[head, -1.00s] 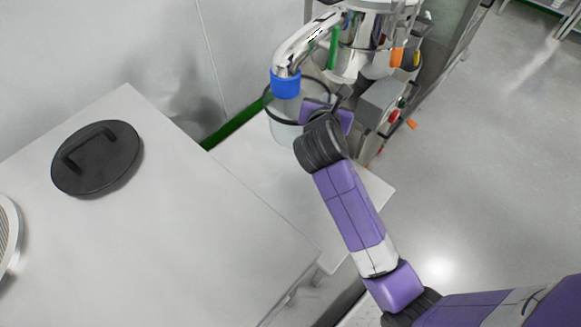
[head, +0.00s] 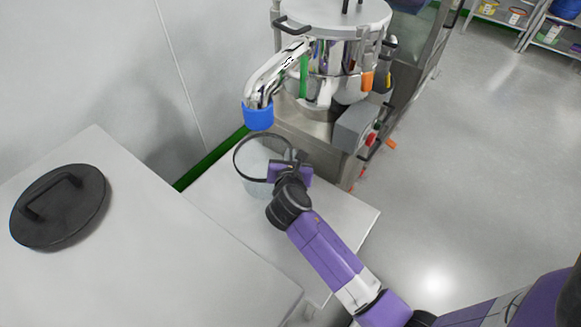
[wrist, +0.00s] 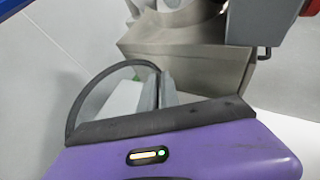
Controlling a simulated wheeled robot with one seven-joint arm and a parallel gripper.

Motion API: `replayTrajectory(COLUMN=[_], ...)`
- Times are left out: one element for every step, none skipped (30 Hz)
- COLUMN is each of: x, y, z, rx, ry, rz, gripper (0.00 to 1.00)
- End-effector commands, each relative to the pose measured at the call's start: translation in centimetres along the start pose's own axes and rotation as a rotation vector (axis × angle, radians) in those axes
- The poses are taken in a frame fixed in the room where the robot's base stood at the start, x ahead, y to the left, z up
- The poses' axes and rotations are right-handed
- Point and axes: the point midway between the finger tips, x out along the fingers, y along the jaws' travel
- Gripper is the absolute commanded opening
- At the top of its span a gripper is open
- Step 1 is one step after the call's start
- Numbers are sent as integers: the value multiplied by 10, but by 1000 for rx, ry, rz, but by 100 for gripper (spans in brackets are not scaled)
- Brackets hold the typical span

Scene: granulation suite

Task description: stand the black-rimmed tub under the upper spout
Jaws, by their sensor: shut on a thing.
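The black-rimmed tub (head: 252,168) is pale and translucent, open at the top. It is over the low white stand in the head view; its rim and wall also show at the left of the wrist view (wrist: 92,108). My gripper (head: 290,160) is shut on the tub's right side at the rim, and its jaws show in the wrist view (wrist: 158,92). The upper spout (head: 258,115) is a bent steel pipe with a blue end, just above the tub in the picture. Whether the tub touches the stand is hard to tell.
The steel machine (head: 325,125) stands behind, with a grey box (head: 358,125) at its right. A white table (head: 150,240) at the left bears a black round lid (head: 60,205). The low stand (head: 335,215) is bare at the right of the tub. A wall is behind.

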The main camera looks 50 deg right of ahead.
Motion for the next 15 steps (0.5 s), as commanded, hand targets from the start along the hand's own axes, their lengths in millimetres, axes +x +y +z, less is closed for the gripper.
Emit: replayTrajectory(x=[2,3,5,6,8,11,13,15,16,17,17,17,17,17,17], y=[0,-1,-1,-2,-3,-3,-4,-4,-4,-4,-4,-4,-4,-4,-4], z=[-3,-6,-10,-14,-18,-25,-29,-33,-36,-38,-39,-39,-38,-38,-38], rx=[0,-1,-2,-3,-3,-2,-2,-2,-2,-2,-2,-1,-1,-1,-1], ry=[0,0,0,1,1,1,2,1,0,0,0,0,0,0,0], rz=[0,0,0,-1,-1,-1,-1,0,0,0,0,1,1,1,1], gripper=[0,0,0,0,0,0,0,0,0,0,0,0,0,0,0])
